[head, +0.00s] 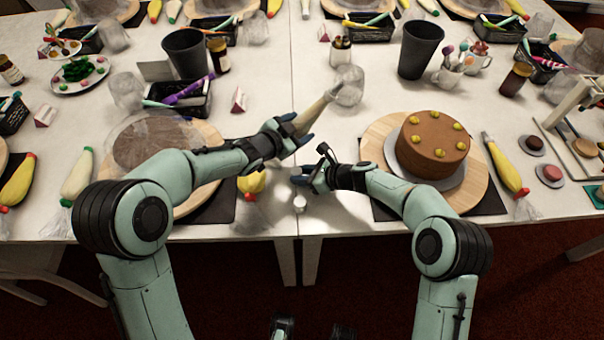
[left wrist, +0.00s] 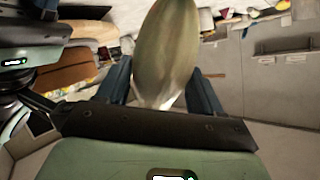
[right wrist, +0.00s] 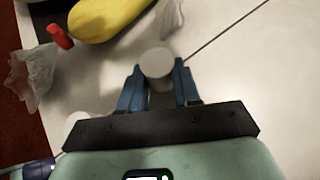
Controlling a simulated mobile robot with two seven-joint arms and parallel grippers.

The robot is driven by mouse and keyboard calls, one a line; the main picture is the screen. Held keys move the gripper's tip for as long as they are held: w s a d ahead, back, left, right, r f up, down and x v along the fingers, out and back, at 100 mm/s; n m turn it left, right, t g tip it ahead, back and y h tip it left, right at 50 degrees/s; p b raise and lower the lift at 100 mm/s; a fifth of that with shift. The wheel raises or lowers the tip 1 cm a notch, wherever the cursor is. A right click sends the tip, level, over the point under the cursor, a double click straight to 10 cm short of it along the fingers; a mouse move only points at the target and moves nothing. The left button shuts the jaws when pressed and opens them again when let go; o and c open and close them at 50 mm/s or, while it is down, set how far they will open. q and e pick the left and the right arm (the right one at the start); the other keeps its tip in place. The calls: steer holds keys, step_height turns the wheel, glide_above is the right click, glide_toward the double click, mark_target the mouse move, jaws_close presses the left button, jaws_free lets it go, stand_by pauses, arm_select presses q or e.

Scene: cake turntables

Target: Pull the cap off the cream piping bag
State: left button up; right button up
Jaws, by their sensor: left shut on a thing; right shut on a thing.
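The cream piping bag (head: 318,107) is held by my left gripper (head: 296,134), its narrow tip pointing up and right, away from the gripper. In the left wrist view the pale bag (left wrist: 168,45) fills the space beyond the fingers, which are shut on its clear, gathered end. My right gripper (head: 306,168) is lower, near the table's front edge, apart from the bag. In the right wrist view it is shut on a small pale round piece that looks like the cap (right wrist: 157,62). I cannot tell whether anything covers the bag's tip.
A small white piece (head: 300,203) stands below my right gripper. A yellow bag (head: 251,183) lies partly hidden under my left arm. A chocolate cake (head: 433,143) stands on the right turntable. A clear glass (head: 349,85) is by the bag's tip.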

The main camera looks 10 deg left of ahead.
mark_target(298, 118)
steer(key=o, duration=1.1)
arm_select(q)
steer(key=shift+r, duration=0.1)
steer(key=shift+w+r+p, duration=0.2)
steer(key=shift+r+p, duration=1.05)
steer(key=shift+r, duration=0.15)
steer(key=shift+w+r+p, duration=0.2)
steer(key=shift+r+p, duration=1)
steer(key=shift+r, duration=0.2)
arm_select(e)
steer(key=shift+r, duration=3)
arm_select(q)
steer(key=shift+c, duration=0.4)
